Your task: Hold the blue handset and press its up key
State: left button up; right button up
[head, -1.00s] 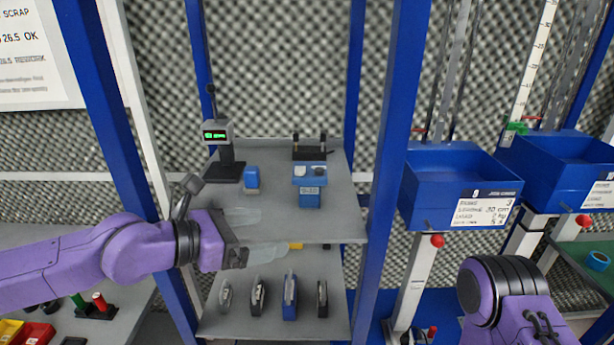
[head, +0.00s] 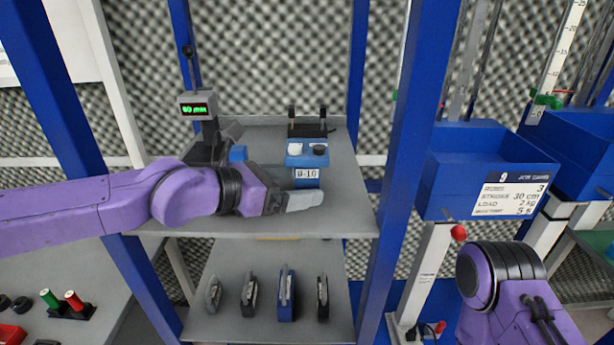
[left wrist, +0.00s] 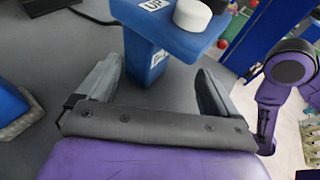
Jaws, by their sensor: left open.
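The blue handset (head: 306,158) stands upright on the upper grey shelf, with a white key and a dark key on its head and a label below. In the left wrist view the handset (left wrist: 172,40) shows an "UP" label beside a white key (left wrist: 192,14). My left gripper (head: 285,190) is open, at shelf height just in front of the handset. The stem's lower part is hidden in the head view. My right gripper is out of view.
A small blue block (head: 238,153) and a display on a stand (head: 198,106) are left of the handset. A black two-post holder (head: 307,128) stands behind it. The lower shelf (head: 230,325) holds several upright items. A blue rack post (head: 396,150) rises on the right.

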pick_arm(q)
jog(key=shift+x, duration=1)
jog(key=shift+d, duration=0.1)
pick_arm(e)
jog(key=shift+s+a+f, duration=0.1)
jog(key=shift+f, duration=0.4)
pick_arm(q)
jog(key=c, duration=0.9)
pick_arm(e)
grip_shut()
